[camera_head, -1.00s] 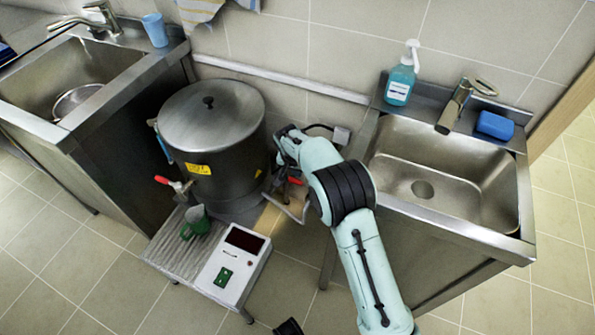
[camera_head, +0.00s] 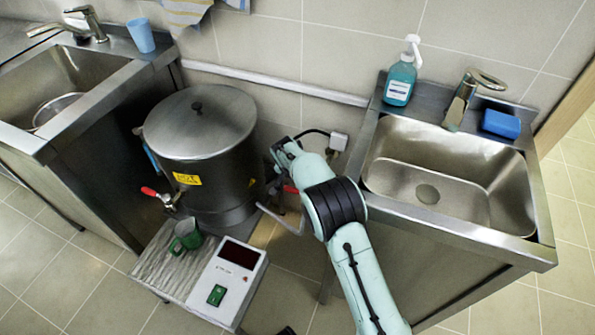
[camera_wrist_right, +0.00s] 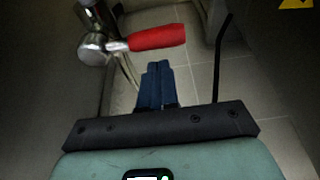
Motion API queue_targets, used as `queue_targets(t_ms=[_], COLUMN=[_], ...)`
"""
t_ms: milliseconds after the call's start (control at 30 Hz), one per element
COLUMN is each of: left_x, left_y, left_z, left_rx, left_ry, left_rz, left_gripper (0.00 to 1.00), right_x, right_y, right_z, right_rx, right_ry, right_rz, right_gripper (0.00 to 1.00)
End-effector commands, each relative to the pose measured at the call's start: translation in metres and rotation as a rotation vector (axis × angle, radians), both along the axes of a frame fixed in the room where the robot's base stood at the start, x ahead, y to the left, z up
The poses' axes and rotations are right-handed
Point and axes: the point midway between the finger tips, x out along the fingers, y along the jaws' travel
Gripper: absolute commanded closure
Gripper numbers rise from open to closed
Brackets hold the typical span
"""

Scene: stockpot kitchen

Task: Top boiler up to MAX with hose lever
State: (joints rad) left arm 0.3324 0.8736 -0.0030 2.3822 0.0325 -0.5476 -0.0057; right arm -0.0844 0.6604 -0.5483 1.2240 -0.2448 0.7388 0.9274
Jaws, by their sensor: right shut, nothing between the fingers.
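The boiler (camera_head: 228,165) is a lidded grey steel pot with a yellow label, standing between the two sinks. A blue strip (camera_head: 152,160) shows on its left side; its level against any MAX mark is unreadable. The red hose lever (camera_wrist_right: 157,37) on a metal valve (camera_wrist_right: 92,48) lies just beyond my right gripper (camera_wrist_right: 157,70) in the wrist view. The fingers are shut and empty, apparently apart from the lever. In the head view part of the red lever (camera_head: 290,189) shows beside my right arm, which hides the gripper. My left gripper is not in view.
A red-handled tap (camera_head: 150,192) projects from the boiler's front left. The right sink (camera_head: 455,185) borders my arm. Floor in front is open.

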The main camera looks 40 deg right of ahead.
Motion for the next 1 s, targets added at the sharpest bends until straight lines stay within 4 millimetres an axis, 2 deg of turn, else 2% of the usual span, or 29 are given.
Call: queue_targets(t_ms=[200,600,833,1000], left_x=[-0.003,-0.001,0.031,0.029], left_y=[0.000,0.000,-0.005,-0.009], left_z=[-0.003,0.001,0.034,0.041], left_rx=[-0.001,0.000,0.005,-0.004], left_ry=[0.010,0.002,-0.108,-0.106], left_rz=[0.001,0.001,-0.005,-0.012], left_gripper=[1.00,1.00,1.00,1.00], right_x=[-0.006,-0.007,-0.014,-0.018], right_y=[0.011,0.013,0.027,0.034], right_z=[-0.003,-0.002,0.000,-0.002], right_rx=[0.000,0.000,0.004,0.002], right_ry=[0.000,0.002,0.003,0.002], right_rz=[0.000,0.018,0.257,0.401], right_gripper=[1.00,1.00,1.00,1.00])
